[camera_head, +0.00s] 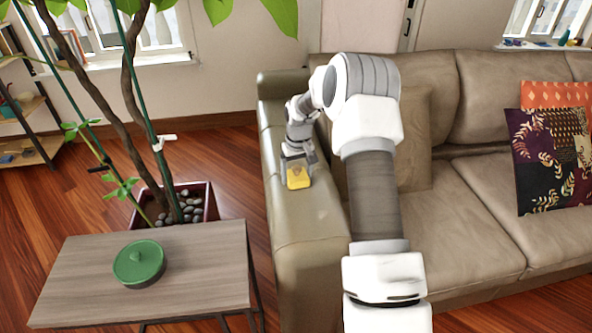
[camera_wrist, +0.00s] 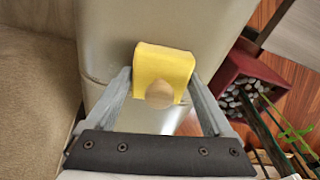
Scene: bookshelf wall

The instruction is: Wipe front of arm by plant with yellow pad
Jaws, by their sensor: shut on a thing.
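The yellow pad (camera_head: 298,178) is held between the fingers of my gripper (camera_head: 297,168). In the wrist view the pad (camera_wrist: 162,66) sits between the two grey fingertips, with a rounded tan knob on its near side. My gripper is shut on it, over the sofa's left arm (camera_head: 306,225), the one beside the plant. In the wrist view the arm's beige surface (camera_wrist: 120,30) lies behind the pad. I cannot tell whether the pad touches it. The plant (camera_head: 130,85) stands in a dark red pot (camera_head: 207,199) to the left of the sofa arm.
A small wooden side table (camera_head: 90,260) with a round green lidded dish (camera_head: 139,263) stands front left, close to the sofa arm. The sofa seat (camera_head: 475,215) lies right of my arm, with patterned cushions (camera_head: 545,160) farther right. Wooden floor shows at left.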

